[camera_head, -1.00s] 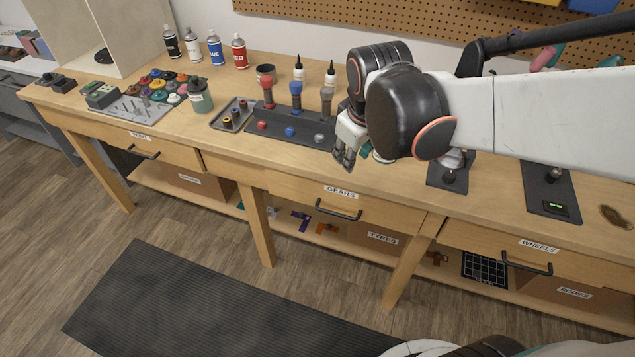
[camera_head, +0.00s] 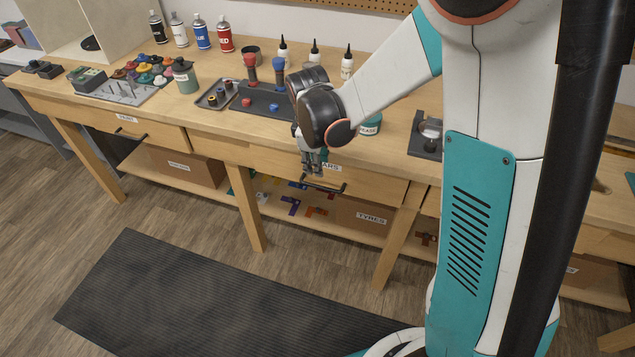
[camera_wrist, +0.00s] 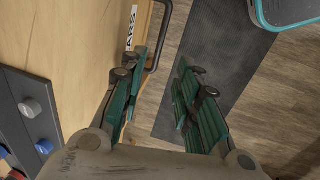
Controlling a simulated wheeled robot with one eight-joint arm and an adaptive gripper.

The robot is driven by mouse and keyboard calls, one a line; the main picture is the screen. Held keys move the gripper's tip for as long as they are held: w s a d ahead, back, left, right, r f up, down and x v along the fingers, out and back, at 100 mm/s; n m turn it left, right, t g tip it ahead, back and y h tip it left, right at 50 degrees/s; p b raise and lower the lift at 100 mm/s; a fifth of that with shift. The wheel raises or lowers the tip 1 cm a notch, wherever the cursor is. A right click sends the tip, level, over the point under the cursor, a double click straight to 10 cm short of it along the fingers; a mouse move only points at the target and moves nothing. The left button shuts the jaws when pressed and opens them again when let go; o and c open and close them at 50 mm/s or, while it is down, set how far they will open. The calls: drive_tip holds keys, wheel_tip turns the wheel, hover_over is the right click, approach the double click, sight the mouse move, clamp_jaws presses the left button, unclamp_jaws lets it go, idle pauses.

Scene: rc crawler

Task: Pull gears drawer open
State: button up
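The gears drawer (camera_head: 375,187) is the wooden middle drawer of the bench and looks closed. Its label is partly hidden by my gripper in the head view and partly shows in the wrist view (camera_wrist: 131,27). Its black bar handle (camera_head: 335,190) runs across the front, and it also shows in the wrist view (camera_wrist: 163,22). My gripper (camera_head: 312,172) is in front of the drawer, pointing down at the handle's left part. In the wrist view my gripper (camera_wrist: 162,68) is open, its green-padded fingers apart. The handle's end lies close to the left finger; I cannot tell whether they touch.
The paint drawer (camera_head: 165,133) is to the left. Below is a shelf with a tyres box (camera_head: 360,218) and small coloured parts. The bench top holds a tool tray (camera_head: 268,100) and bottles. A dark mat (camera_head: 200,300) covers clear floor in front.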

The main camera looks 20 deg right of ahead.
sight(319, 186)
drive_tip(key=f+b, duration=0.1)
drive_tip(key=f, duration=0.2)
drive_tip(key=w+f+b, duration=0.1)
drive_tip(key=f, duration=0.3)
drive_tip(key=d+f+b, duration=0.1)
drive_tip(key=f+b, duration=0.1)
drive_tip(key=f, duration=0.1)
drive_tip(key=shift+w+d+f, duration=0.1)
drive_tip(key=shift+w+f, duration=0.25)
clamp_jaws()
